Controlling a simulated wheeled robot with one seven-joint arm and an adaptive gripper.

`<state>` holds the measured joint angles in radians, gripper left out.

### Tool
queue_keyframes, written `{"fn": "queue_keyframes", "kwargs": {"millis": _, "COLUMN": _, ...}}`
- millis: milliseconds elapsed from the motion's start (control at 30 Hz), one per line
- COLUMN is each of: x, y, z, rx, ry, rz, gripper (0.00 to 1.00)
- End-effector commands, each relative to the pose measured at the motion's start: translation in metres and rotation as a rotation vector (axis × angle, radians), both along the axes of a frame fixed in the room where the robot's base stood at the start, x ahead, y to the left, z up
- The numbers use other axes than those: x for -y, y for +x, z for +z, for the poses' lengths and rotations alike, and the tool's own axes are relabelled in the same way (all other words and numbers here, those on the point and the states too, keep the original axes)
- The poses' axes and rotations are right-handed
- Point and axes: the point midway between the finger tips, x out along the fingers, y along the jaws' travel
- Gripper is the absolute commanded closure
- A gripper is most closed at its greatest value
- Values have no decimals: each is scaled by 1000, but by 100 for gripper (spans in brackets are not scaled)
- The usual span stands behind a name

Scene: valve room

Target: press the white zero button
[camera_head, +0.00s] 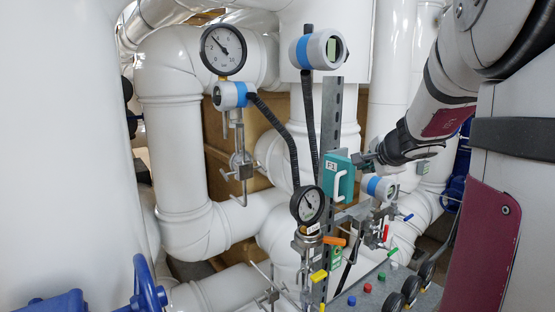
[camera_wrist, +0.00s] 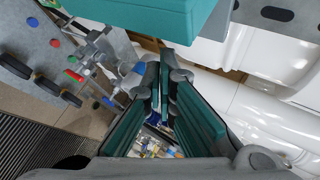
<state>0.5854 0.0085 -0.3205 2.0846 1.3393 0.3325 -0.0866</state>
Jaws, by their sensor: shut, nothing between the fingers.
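In the head view a small white button (camera_head: 394,265) sits at the far end of a row of coloured buttons on a grey panel (camera_head: 375,301) at the lower right. The panel's buttons also show at the upper left of the wrist view, where I cannot make out the white one for certain. My gripper (camera_head: 360,159) is shut and empty, well above the panel, beside a teal box (camera_head: 331,178) with a white handle. In the wrist view the gripper's fingers (camera_wrist: 164,85) are together, and the teal box (camera_wrist: 150,18) fills the top. Any zero mark is too small to read.
Blue (camera_head: 351,300), red (camera_head: 367,287) and green (camera_head: 381,275) buttons line the panel beside black knobs (camera_head: 411,287). Valves with coloured handles and a pressure gauge (camera_head: 307,205) stand left of the panel. Large white pipes (camera_head: 180,150) fill the background.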

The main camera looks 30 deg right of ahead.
Motion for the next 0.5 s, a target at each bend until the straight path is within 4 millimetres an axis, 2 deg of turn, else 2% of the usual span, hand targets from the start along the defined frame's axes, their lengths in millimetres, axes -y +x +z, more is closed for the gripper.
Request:
{"fn": "queue_keyframes", "kwargs": {"millis": 233, "x": -3, "y": 28, "z": 0, "rx": -1, "ry": 0, "rz": 3, "gripper": 100}}
{"fn": "queue_keyframes", "kwargs": {"millis": 500, "x": -3, "y": 39, "z": 0, "rx": 1, "ry": 0, "rz": 0, "gripper": 100}}
